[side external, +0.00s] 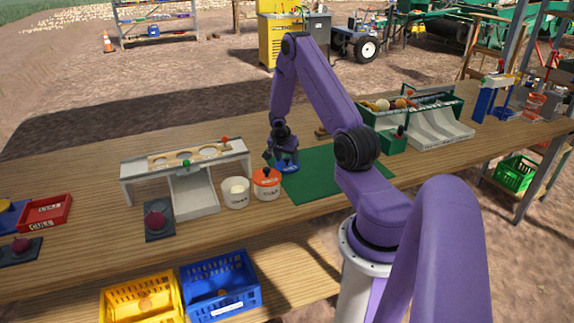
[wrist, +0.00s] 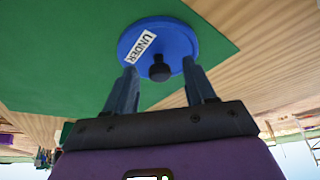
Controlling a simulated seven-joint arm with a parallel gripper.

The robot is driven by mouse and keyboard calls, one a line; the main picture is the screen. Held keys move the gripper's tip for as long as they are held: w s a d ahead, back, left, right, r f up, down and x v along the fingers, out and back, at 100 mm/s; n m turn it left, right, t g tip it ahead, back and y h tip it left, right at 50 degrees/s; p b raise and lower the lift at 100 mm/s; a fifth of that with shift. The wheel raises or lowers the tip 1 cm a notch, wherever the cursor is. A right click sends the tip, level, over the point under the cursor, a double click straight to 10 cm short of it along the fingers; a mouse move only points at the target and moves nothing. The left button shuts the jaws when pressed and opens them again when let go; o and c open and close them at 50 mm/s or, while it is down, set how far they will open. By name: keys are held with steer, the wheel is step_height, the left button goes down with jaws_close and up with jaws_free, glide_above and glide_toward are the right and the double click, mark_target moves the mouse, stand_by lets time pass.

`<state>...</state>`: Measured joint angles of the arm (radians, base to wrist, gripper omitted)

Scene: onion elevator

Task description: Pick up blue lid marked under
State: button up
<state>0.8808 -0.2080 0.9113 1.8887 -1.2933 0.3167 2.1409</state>
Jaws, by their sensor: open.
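The blue lid (wrist: 177,38) is round, with a white label reading UNDER and a dark knob on top. It lies on the green mat (wrist: 60,50), near the mat's edge beside bare wood. In the side view the lid (side external: 288,168) shows at the left end of the mat, partly covered by my gripper. My gripper (wrist: 160,75) is open, its two fingers apart with the knob of the lid between or just beyond their tips. I cannot tell whether the fingers touch the lid.
An orange-lidded white tub (side external: 266,184) and an open white tub (side external: 235,193) stand close left of the lid. A white stand with holes (side external: 185,160) is farther left. A green bin with produce (side external: 410,108) is at the back right. The mat's middle (side external: 330,175) is clear.

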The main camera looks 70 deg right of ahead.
jaws_close()
steer(key=shift+r, duration=0.15)
